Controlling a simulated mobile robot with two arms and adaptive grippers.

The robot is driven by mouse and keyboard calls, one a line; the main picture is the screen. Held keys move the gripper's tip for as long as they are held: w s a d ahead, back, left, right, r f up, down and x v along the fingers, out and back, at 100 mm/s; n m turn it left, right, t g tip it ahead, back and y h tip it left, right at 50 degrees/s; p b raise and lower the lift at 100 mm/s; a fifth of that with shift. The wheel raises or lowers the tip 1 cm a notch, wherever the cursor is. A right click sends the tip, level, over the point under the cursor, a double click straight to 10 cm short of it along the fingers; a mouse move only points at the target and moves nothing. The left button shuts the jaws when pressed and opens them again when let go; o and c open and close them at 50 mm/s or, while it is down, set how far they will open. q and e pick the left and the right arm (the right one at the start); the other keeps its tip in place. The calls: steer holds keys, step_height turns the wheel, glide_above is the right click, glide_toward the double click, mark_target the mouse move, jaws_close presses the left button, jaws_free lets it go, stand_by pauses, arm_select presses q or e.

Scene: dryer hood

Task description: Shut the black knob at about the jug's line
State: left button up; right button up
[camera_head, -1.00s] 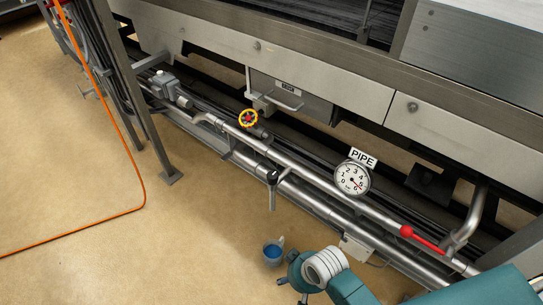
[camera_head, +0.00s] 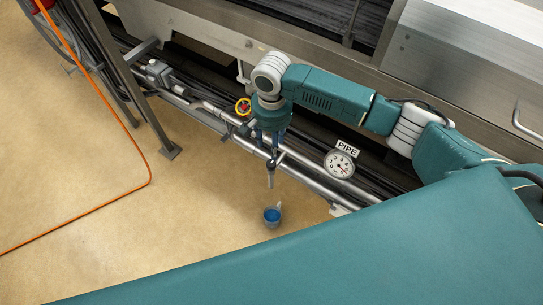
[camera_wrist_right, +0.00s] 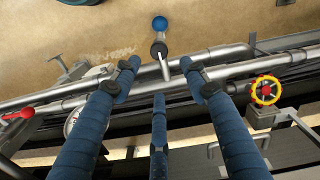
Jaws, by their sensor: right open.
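The black knob (camera_head: 276,158) sits on a small tap on the lower pipe, its spout pointing down towards the floor. In the right wrist view the black knob (camera_wrist_right: 158,49) shows just beyond the fingertips, with a pale bar beside it. The jug (camera_head: 272,216), with blue contents, stands on the floor below the spout; the jug (camera_wrist_right: 159,23) also shows at the top of the wrist view. Its line is too small to make out. My right gripper (camera_head: 270,146) is open and empty, just above the tap, pointing down. My left gripper is out of view.
A yellow wheel with a red hub (camera_head: 243,106) is close left of my right gripper. A gauge (camera_head: 339,164) under a PIPE sign is to the right. A red lever (camera_wrist_right: 20,115) shows in the wrist view. The floor at left is clear except for an orange hose (camera_head: 151,172).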

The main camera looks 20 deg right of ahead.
mark_target(271, 162)
step_height(271, 162, down, 10)
steer(key=shift+r, duration=0.25)
